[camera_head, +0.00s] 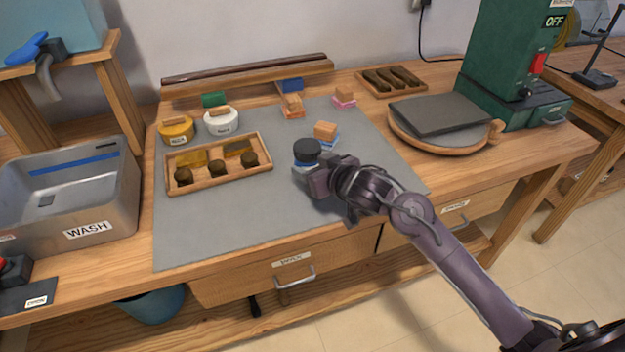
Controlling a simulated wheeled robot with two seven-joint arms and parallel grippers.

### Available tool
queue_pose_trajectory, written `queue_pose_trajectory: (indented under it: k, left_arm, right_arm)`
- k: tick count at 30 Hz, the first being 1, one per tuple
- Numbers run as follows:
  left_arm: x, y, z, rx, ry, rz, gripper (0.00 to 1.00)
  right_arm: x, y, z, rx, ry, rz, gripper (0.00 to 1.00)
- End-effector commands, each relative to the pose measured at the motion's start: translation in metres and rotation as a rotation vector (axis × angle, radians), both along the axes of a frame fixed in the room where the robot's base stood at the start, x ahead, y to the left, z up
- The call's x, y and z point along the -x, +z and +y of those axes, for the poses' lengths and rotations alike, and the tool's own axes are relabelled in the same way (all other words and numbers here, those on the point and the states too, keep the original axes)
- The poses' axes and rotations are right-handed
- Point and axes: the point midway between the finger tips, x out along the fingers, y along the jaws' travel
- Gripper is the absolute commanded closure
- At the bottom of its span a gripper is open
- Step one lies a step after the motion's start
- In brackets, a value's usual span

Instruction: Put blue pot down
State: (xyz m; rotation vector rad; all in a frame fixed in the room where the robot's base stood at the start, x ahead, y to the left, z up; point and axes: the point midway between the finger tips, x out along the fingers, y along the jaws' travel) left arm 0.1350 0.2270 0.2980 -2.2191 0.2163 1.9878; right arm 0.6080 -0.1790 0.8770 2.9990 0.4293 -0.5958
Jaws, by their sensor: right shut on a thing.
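My right gripper (316,180) is shut on a small pot (306,152) with a dark round top and a blue band. I take it for the blue pot. It is upright over the grey mat (240,215), near its middle. The gripper hides much of its lower body, and I cannot tell whether its base touches the mat. A yellow pot (177,132) and a white pot (222,123) stand at the mat's back left, each with a wooden piece on top. My left gripper is not in view.
A wooden tray (219,182) with dark knobs lies left of the held pot. Wooden blocks on coloured bases (325,133) stand behind it. A metal wash basin (70,195) is at the left, a round board (410,142) and green machine (510,65) at the right. The front mat is clear.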

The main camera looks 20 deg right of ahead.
Motion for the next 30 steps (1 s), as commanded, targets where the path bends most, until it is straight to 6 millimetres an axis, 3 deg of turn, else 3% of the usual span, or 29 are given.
queue_pose_trajectory:
  k: [3,6,19,20,25,30]
  left_arm:
    - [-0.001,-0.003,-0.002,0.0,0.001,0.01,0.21]
    - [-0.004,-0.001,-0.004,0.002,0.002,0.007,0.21]
    - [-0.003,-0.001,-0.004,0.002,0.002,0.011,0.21]
    - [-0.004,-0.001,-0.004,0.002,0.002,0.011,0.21]
    - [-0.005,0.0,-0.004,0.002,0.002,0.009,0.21]
    - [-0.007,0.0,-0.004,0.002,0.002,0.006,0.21]
  right_arm:
    - [0.001,-0.023,0.0,0.0,0.001,0.004,1.0]
    - [0.0,-0.032,0.0,0.0,0.001,0.001,1.0]
    - [0.0,-0.037,0.0,-0.001,0.001,0.0,1.0]
    - [0.0,-0.038,0.0,-0.001,0.001,0.002,0.47]
    - [0.0,-0.038,0.0,0.0,0.001,0.002,0.26]
    - [0.001,-0.038,0.0,0.0,0.001,0.002,0.26]
